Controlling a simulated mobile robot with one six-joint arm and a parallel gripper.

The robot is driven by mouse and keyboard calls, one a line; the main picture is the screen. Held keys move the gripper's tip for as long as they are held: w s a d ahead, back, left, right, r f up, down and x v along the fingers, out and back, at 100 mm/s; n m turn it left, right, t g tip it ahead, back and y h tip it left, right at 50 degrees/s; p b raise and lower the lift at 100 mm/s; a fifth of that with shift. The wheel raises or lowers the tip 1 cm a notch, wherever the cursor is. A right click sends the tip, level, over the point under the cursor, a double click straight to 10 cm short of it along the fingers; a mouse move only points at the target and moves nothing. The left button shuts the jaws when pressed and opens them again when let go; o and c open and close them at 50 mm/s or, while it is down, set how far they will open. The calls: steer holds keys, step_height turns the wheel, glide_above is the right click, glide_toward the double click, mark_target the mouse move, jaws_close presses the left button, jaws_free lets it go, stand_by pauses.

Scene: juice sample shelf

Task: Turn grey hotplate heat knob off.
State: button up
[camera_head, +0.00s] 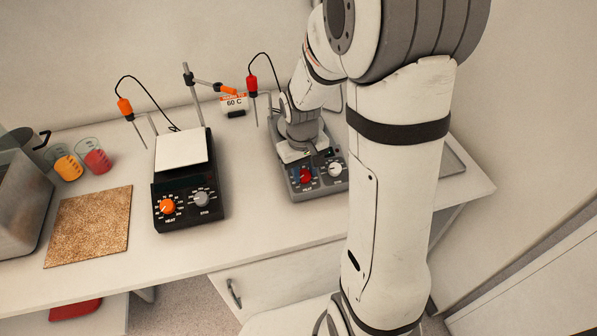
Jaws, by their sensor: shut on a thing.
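The grey hotplate (318,190) stands on the bench right of centre, partly hidden by my arm. Its front panel has a red heat knob (306,176) on the left and a white-grey knob (335,169) on the right. My gripper (305,169) reaches down over the hotplate to the red heat knob and is shut on it. The fingers are small in this view, and the knob's exact setting cannot be read.
A black hotplate (187,212) with an orange knob stands to the left. Two beakers (96,158) (67,166), a cork mat (90,226) and a metal container (22,205) are further left. Probe stands and a 60 C sign (234,103) are behind. The front bench strip is clear.

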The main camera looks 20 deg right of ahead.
steer(key=shift+a+n+t+h+b, duration=0.15)
steer(key=shift+n+h+b, duration=0.25)
steer(key=shift+n, duration=0.65)
steer(key=shift+n+t+h+b, duration=0.15)
steer(key=shift+n+h+b, duration=0.25)
steer(key=shift+n, duration=0.65)
steer(key=o, duration=1)
steer(key=shift+c, duration=0.2)
steer(key=shift+r, duration=0.1)
step_height(320, 180, up, 8)
steer(key=a, duration=0.1)
steer(key=shift+s+a+f+b, duration=0.2)
steer(key=shift+s+f+b, duration=0.05)
steer(key=shift+b, duration=0.05)
